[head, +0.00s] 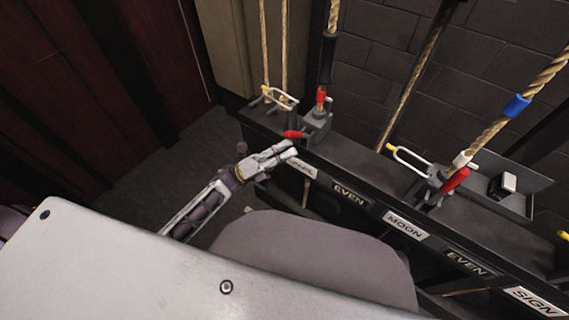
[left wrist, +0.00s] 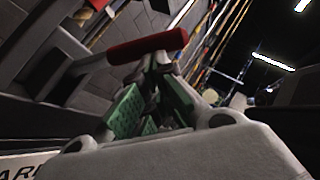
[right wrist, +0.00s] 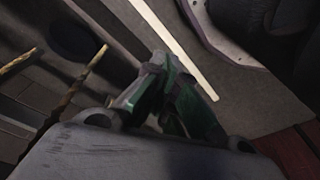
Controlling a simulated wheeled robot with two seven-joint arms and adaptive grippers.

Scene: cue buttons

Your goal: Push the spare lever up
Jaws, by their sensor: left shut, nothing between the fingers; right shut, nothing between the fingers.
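The leftmost rope lock (head: 318,120) has a red lever (head: 293,134) sticking out sideways toward the front. The label below it (head: 304,167) is partly hidden by my left gripper; the left wrist view shows only the letters "AR" of a label at the lower left. My left gripper (head: 287,150) is shut and empty, with its fingertips just below and close to the red lever. In the left wrist view the red lever (left wrist: 150,47) lies just beyond the fingertips; contact cannot be told. My right gripper (right wrist: 178,98) is shut and empty, away from the lever.
Another lock with a red lever (head: 455,181) and a wire loop (head: 408,158) stands to the right on the black rail. A tray (head: 515,188) sits behind. Ropes rise above the rail.

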